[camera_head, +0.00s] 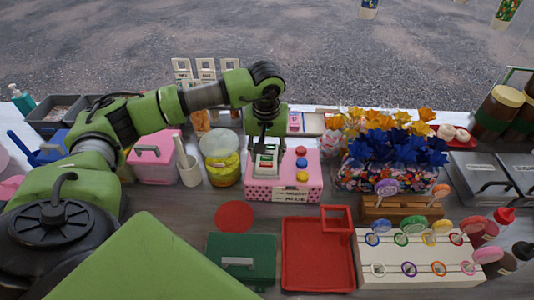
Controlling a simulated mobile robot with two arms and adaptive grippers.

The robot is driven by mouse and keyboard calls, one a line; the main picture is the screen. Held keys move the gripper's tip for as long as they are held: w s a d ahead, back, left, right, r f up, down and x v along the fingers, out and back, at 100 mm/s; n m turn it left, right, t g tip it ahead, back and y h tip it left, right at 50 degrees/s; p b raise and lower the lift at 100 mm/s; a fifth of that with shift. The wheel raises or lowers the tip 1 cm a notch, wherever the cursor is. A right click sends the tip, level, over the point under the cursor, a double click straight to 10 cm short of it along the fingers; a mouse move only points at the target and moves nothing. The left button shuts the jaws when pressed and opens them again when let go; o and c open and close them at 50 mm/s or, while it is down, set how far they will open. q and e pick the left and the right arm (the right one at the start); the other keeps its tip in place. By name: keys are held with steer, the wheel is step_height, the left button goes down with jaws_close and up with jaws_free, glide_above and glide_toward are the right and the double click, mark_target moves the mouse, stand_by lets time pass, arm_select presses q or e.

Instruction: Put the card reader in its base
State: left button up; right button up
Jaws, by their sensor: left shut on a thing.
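My left gripper (266,143) points down over the pink polka-dot box (284,189) and is shut on a small white and green device, which I take to be the card reader (265,161). The device is upright at the left part of the box top, beside the red, blue and yellow buttons (302,164). I cannot tell whether it touches the box or a base there; the fingers and the device hide that spot. My right gripper is not in view.
A jar with yellow contents (222,169) and a white cup (189,172) stand close left. Blue and yellow flowers (387,150) are close right. In front are a red tray (316,276), a green box (240,246) and a white lollipop stand (400,276).

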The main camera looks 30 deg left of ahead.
arm_select(q)
steer(key=o, duration=1.3)
steer(key=o, duration=0.3)
step_height(320, 180, up, 9)
steer(key=p, duration=0.4)
steer(key=shift+p, duration=0.3)
